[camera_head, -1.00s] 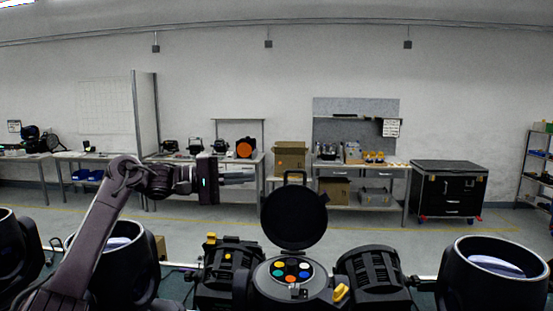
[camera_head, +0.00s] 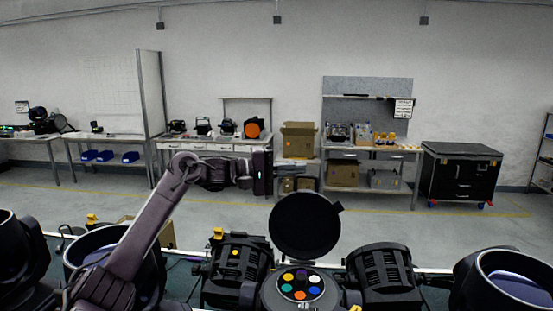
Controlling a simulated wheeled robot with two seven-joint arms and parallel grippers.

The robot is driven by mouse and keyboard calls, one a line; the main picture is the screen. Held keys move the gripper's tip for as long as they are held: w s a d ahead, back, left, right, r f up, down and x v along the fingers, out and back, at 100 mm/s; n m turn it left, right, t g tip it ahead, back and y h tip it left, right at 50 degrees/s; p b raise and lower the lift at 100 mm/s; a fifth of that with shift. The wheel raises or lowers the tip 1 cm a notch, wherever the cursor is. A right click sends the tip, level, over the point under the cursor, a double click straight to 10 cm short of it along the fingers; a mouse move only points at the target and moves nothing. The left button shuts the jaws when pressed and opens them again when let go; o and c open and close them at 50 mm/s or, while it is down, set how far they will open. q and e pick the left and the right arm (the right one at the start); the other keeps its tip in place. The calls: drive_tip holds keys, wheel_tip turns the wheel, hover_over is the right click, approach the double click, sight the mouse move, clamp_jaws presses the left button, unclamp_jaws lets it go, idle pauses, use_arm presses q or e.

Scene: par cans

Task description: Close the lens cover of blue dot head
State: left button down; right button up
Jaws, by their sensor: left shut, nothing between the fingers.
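The middle par can (camera_head: 266,292) faces up at the bottom centre, its face carrying several coloured dots, one of them blue (camera_head: 314,292). I see no separate blue marker dot on its housing. Its round black lens cover (camera_head: 305,226) stands open, nearly upright behind the face, with a small tab at its right edge. My left gripper (camera_head: 290,166) is above the cover, near its top edge in the picture and apart from it as far as I can tell. It is shut and empty; its fingers are hard to make out against the bench. My right gripper is out of view.
A black fixture with a yellow dot (camera_head: 235,252) stands left of the middle can, another black fixture (camera_head: 383,275) right of it. Open-topped barrels stand at far left and far right (camera_head: 510,278). Benches and a black tool chest (camera_head: 460,174) are far behind.

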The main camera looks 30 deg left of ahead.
use_arm(q)
drive_tip(key=s, duration=0.1)
drive_tip(key=s+d, duration=0.1)
drive_tip(key=s, duration=0.1)
drive_tip(key=shift+s+p, duration=0.3)
drive_tip(key=shift+p, duration=0.1)
drive_tip(key=shift+w+d, duration=0.1)
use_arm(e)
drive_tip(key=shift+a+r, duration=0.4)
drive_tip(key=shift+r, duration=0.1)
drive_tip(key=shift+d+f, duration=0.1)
